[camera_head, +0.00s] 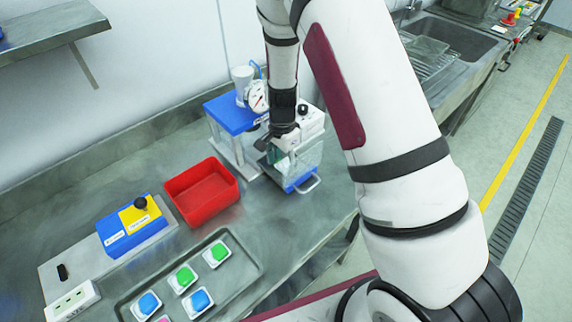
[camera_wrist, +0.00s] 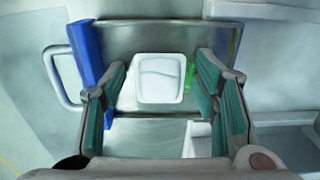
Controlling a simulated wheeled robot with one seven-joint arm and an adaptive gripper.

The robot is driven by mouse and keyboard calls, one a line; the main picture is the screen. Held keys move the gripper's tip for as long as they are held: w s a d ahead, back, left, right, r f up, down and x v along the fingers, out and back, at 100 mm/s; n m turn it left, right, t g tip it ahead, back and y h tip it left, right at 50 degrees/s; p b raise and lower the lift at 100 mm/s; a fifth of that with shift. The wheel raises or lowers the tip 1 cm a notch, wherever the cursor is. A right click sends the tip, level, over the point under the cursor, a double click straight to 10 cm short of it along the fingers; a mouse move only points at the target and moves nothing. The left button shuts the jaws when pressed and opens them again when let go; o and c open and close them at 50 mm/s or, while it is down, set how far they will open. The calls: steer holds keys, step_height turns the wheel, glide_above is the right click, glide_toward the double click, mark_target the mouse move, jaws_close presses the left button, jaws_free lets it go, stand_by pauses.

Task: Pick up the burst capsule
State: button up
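The burst capsule (camera_wrist: 160,78) is a white, square, rounded cup with a creased white top. In the wrist view it sits on a grey metal plate, with a bright green patch showing at its right side and partly behind a finger. My gripper (camera_wrist: 162,88) is open, with one teal-padded finger on each side of the capsule and a gap visible on both sides. In the head view my gripper (camera_head: 281,154) points down into the blue-fronted station at the back of the bench. The capsule is hidden there.
The station's blue drawer front with handle (camera_head: 303,184) faces the bench edge. A blue-topped stand with a gauge (camera_head: 235,114) is close on the left. A red bin (camera_head: 201,190) stands nearby. A tray (camera_head: 236,242) holds several green, blue and pink capsules. A blue-yellow box (camera_head: 131,225) stands left.

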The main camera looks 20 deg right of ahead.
steer(key=c, duration=0.5)
